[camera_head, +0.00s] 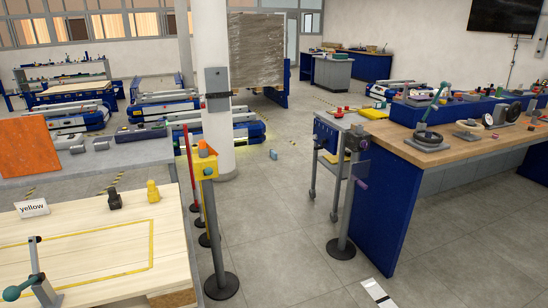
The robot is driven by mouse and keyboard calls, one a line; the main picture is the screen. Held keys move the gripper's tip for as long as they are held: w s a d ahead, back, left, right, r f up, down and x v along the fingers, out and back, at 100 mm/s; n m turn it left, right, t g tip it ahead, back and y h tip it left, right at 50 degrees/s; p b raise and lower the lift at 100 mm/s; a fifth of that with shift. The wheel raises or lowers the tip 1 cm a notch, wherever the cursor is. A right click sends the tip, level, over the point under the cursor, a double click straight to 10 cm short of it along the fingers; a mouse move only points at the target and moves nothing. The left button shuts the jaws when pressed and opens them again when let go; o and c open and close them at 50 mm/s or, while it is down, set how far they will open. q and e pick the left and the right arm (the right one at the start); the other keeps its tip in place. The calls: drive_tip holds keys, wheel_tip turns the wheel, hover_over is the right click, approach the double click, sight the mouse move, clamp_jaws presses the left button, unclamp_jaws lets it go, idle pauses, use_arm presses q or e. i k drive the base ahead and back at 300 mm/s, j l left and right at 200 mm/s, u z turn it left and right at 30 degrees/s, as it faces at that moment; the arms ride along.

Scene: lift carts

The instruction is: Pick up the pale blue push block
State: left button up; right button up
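A small pale blue block (273,154) is on the grey floor, just right of the white column's foot. It looks like the push block, but it is far off and too small for detail. Nothing is touching it that I can see. Neither of my grippers is in view.
A yellow-topped post (207,167) on a round black base and a second post (350,190) stand in front, with open floor between them. A white column (211,80) stands behind. A wooden worktop (80,250) fills the lower left; a blue workbench (382,200) stands right.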

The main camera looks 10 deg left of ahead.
sight(273, 155)
drive_tip(key=i+l+z, duration=0.2)
drive_tip(key=i, duration=0.8)
drive_tip(key=i+j+u, duration=0.2)
drive_tip(key=i, duration=0.35)
drive_tip(key=i+l+u, duration=0.15)
drive_tip(key=i, duration=0.45)
drive_tip(key=i+u, duration=0.2)
drive_tip(key=i, duration=0.35)
drive_tip(key=i+l+u, duration=0.2)
drive_tip(key=i, duration=0.4)
drive_tip(key=i+u, duration=0.3)
drive_tip(key=i, duration=0.65)
drive_tip(key=i+l+u, duration=0.15)
drive_tip(key=i+u, duration=0.15)
drive_tip(key=i, duration=0.6)
